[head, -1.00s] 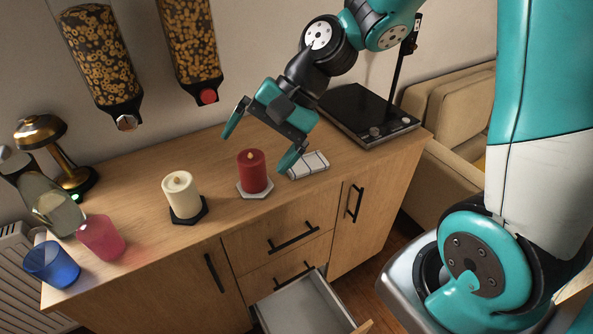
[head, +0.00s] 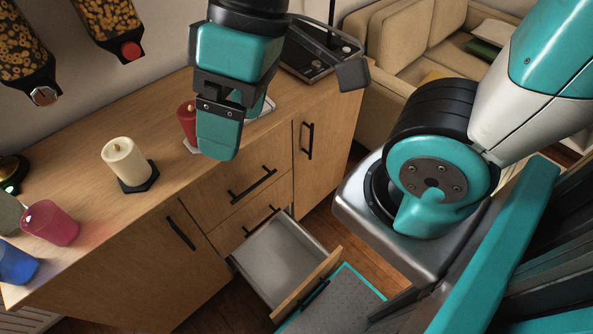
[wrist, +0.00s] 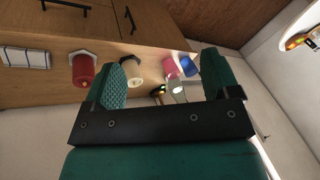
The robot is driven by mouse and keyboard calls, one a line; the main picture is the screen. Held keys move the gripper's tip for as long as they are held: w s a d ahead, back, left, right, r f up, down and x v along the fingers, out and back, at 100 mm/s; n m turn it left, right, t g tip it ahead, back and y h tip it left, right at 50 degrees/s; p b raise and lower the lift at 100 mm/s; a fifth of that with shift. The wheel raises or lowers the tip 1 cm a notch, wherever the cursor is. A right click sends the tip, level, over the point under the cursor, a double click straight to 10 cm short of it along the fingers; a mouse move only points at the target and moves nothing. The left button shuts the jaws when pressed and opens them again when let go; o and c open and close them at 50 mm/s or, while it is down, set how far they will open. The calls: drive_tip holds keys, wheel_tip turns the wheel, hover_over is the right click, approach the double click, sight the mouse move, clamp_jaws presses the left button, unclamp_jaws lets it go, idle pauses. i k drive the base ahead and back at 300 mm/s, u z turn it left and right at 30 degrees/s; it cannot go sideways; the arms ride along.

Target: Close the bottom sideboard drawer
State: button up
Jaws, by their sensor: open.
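The bottom sideboard drawer (head: 283,262) is pulled out in the head view, and its grey inside looks empty. Its wooden front (head: 306,286) with a dark handle (head: 313,294) faces the lower right. The sideboard (head: 208,196) has a shut drawer above it. My gripper (head: 222,140) is above and in front of the sideboard top, apart from the drawer. In the wrist view my gripper (wrist: 163,82) shows two teal fingers spread apart with nothing between them.
A red candle (head: 188,122), a cream candle (head: 123,161), a pink cup (head: 50,223) and a blue cup (head: 16,263) stand on the sideboard. A sofa (head: 395,55) is at the back right. Wooden floor (head: 345,235) shows beside the drawer.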

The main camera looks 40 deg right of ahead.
sight(283, 261)
drive_tip(key=u, duration=0.35)
drive_tip(key=k, duration=1.55)
drive_tip(key=u, duration=0.3)
drive_tip(key=i, duration=0.25)
drive_tip(key=z, duration=0.65)
